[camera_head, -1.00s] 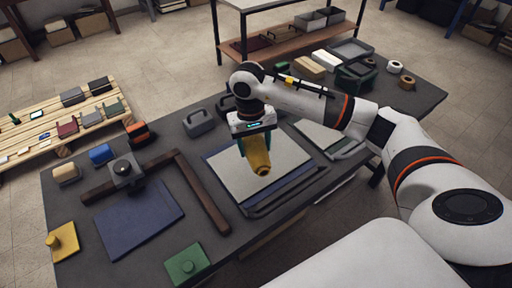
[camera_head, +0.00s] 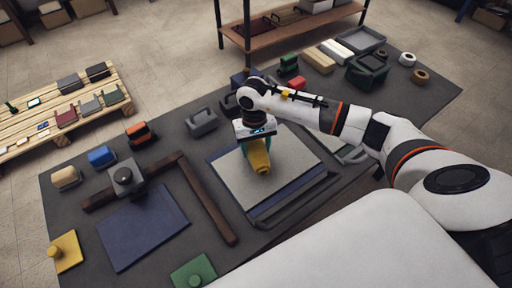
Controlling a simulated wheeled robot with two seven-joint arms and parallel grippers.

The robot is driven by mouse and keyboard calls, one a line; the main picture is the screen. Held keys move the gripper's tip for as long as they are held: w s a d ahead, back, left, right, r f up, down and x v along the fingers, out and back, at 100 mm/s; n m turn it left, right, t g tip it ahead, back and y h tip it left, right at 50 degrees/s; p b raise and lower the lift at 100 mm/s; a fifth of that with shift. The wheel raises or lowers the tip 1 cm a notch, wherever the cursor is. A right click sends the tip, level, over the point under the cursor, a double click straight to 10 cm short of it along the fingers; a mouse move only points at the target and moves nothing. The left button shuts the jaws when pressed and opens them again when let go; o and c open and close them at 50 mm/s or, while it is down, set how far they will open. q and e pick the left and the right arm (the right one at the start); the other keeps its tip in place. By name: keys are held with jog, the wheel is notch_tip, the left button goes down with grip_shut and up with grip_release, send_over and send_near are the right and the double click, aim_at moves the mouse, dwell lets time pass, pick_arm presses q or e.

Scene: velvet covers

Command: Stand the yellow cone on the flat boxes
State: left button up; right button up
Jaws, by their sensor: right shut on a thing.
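The yellow cone (camera_head: 260,161) is in the jaws of my right gripper (camera_head: 257,146), which points down and is shut on it. The cone is over the light grey flat box (camera_head: 295,155), which lies on top of a dark blue flat box (camera_head: 217,168) in the middle of the table. The cone looks tilted, with one end towards me. I cannot tell whether it touches the grey top. The gripper hides its upper part. My left gripper is not in view.
A blue flat panel (camera_head: 140,228) and a dark brown L-shaped bar (camera_head: 205,200) lie to the left. A yellow plate with a knob (camera_head: 66,252) and a green one (camera_head: 194,274) are near the front edge. Grey handled blocks (camera_head: 202,122) stand behind.

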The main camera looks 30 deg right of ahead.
jog(key=shift+f, duration=0.9)
jog(key=o, duration=1.1)
